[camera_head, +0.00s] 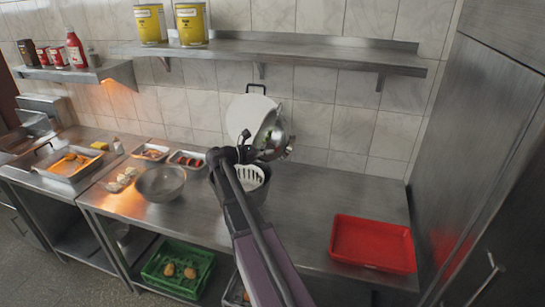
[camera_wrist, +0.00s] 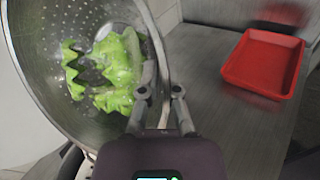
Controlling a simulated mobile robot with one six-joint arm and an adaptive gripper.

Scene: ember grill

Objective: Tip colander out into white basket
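The metal colander (camera_head: 275,135) is held up in the air, tilted steeply on its side. In the wrist view the perforated colander (camera_wrist: 35,45) holds green leafy pieces (camera_wrist: 115,75). My gripper (camera_wrist: 158,78) is shut on the colander's rim; in the head view my gripper (camera_head: 248,150) is at its left side. The white basket (camera_head: 251,174), with slots, sits below the colander in a dark pot-like vessel, partly hidden by my arm. I cannot see the basket clearly in the wrist view.
A red tray (camera_head: 373,243) lies on the counter at the right. A metal bowl (camera_head: 161,183) and small food trays (camera_head: 187,160) stand at the left. A round white board (camera_head: 250,112) is against the wall. A shelf (camera_head: 290,57) runs above. Counter between basket and red tray is clear.

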